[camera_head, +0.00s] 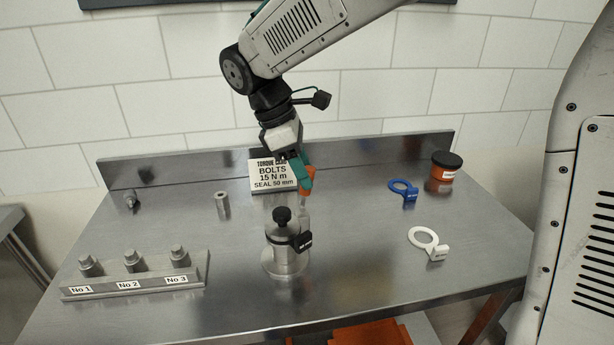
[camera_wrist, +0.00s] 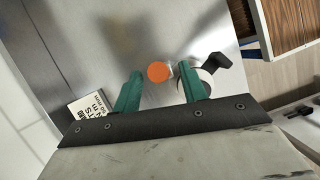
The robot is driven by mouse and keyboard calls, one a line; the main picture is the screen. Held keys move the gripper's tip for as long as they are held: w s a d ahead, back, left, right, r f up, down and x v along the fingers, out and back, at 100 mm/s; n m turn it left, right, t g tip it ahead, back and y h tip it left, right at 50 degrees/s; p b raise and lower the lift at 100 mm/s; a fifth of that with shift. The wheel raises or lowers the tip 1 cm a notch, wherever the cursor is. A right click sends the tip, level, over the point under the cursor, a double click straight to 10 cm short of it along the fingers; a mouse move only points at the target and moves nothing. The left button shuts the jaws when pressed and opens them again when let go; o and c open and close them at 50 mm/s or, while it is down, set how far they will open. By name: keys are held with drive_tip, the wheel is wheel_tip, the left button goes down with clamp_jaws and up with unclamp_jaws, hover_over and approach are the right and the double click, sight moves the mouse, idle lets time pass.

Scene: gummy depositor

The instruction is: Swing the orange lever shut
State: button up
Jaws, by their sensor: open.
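The orange lever (camera_head: 304,201) stands roughly upright beside a steel cylinder (camera_head: 285,252) with a black knob and a black tag. In the wrist view its round orange end (camera_wrist: 158,72) lies between my two green fingers. My gripper (camera_head: 305,180) is open around the orange end, with a gap visible on each side in the wrist view (camera_wrist: 160,76). A green finger hides part of the lever in the head view. The cylinder shows next to the right finger in the wrist view (camera_wrist: 207,86).
A torque card (camera_head: 270,175) stands behind my gripper. A bolt rack (camera_head: 135,283) is at front left, a small steel sleeve (camera_head: 222,205) at mid left. Blue (camera_head: 403,188) and white (camera_head: 424,236) ring tags and an orange jar (camera_head: 446,172) lie right. The table between is clear.

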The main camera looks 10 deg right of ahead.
drive_tip(key=shift+x, duration=1.1)
clamp_jaws()
